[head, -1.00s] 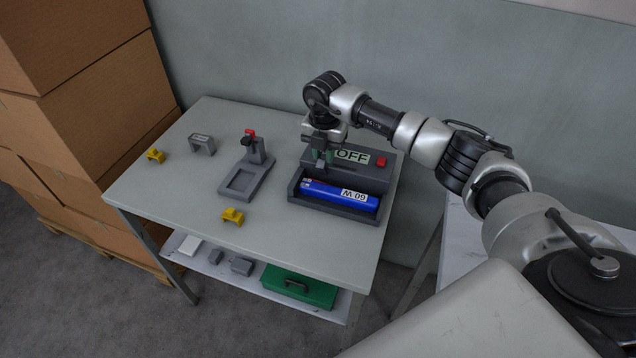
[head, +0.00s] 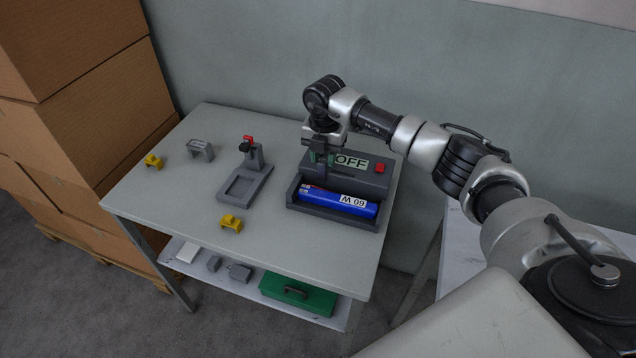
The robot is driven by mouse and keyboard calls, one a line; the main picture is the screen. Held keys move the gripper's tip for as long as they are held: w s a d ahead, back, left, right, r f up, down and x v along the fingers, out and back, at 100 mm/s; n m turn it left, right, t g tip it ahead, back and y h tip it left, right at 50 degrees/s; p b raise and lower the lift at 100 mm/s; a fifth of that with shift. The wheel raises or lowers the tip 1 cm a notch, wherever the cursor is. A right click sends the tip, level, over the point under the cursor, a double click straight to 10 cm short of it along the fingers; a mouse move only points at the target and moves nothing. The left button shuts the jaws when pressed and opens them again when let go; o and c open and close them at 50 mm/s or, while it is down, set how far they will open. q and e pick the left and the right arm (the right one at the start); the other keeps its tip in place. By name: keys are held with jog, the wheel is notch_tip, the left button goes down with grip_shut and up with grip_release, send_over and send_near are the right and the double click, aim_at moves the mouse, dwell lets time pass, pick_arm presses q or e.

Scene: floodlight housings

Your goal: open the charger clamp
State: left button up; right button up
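The charger (head: 374,178) is a dark grey box at the right of the table, with an "OFF" label and a red button (head: 379,168). My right gripper (head: 321,160) points down over the left part of the charger, just left of the label. Its finger gap is too small to read, and I cannot tell if it touches anything. No charger clamp can be made out clearly; the gripper covers that area. My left gripper is not in view.
Left of the charger stands a grey fixture (head: 241,186) with a red-handled clamp (head: 248,141). Two yellow pieces (head: 231,223) and a grey bracket (head: 200,149) lie on the table (head: 180,210). A green case (head: 298,294) sits on the lower shelf. Cardboard boxes (head: 80,100) stand at left.

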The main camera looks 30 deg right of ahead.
jog(key=shift+r+p, duration=2.7)
jog(key=shift+r, duration=0.8)
